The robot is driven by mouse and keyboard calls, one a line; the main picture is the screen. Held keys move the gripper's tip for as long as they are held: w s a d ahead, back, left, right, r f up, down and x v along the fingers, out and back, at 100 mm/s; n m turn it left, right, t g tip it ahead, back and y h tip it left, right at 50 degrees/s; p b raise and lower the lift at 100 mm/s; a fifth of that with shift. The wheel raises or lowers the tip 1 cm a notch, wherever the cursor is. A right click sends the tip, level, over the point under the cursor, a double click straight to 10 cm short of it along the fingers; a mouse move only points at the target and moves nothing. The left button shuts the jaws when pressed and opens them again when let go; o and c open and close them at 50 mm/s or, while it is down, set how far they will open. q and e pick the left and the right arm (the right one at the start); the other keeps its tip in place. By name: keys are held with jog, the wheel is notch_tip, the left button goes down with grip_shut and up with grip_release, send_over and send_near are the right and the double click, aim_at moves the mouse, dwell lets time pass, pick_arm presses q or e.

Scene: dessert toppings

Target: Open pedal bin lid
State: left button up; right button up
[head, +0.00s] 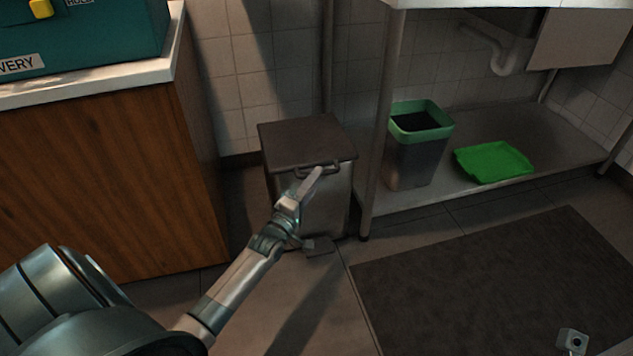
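The pedal bin (330,205) stands on the floor between the wooden counter and the metal shelf unit. Its dark flat lid (300,140) is down. A handle (320,169) sits at the lid's front edge, and a pedal (318,247) sticks out low at the front. My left arm reaches up from the lower left. My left gripper (314,182) is in front of the bin, with its fingertip at the handle in the picture. I cannot tell whether it touches, or whether the fingers are apart.
A wooden counter (110,180) bearing a teal box (90,40) stands at the left. A metal shelf (500,170) at the right holds a green-rimmed bin (415,160) and a green tray (493,160). A dark mat (500,275) covers the floor at the lower right.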

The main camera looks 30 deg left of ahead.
pick_arm(q)
jog(key=shift+w+r, duration=0.1)
jog(key=shift+w, duration=0.55)
grip_shut()
jog(key=shift+r, duration=0.25)
